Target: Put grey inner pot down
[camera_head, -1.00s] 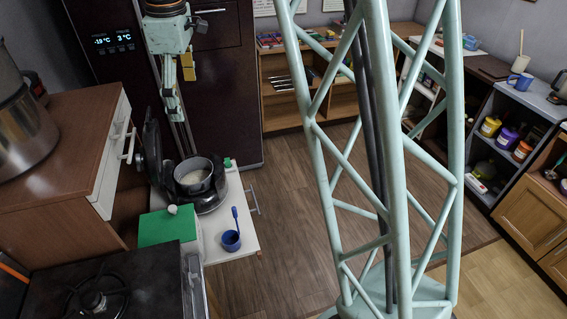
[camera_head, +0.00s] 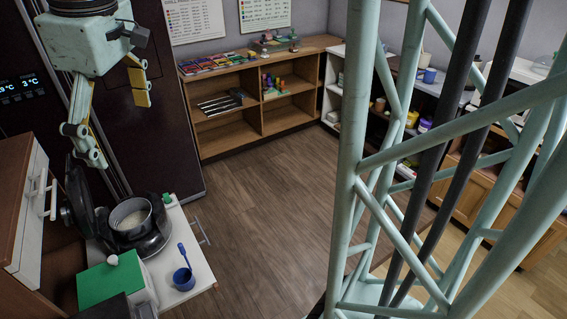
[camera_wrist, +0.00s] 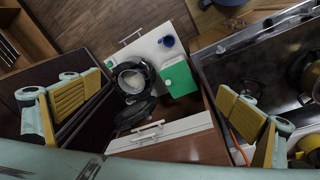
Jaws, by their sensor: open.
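The grey inner pot (camera_head: 131,228) sits in the dark, round cooker (camera_head: 155,241) on the white worktop at the lower left. Pale contents show inside it. The cooker's dark lid (camera_head: 79,200) stands open at the pot's left. The pot (camera_wrist: 131,78) also shows in the wrist view, upper middle, seen from above. My gripper (camera_head: 118,130) is open and empty, above and apart from the pot. In the wrist view its yellow-padded fingers (camera_wrist: 160,108) are spread wide at left and right, with the pot between and beyond them.
A wooden drawer cabinet (camera_head: 22,215) stands close at left. The dark fridge (camera_head: 160,150) stands behind. The wooden floor (camera_head: 270,220) is clear.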

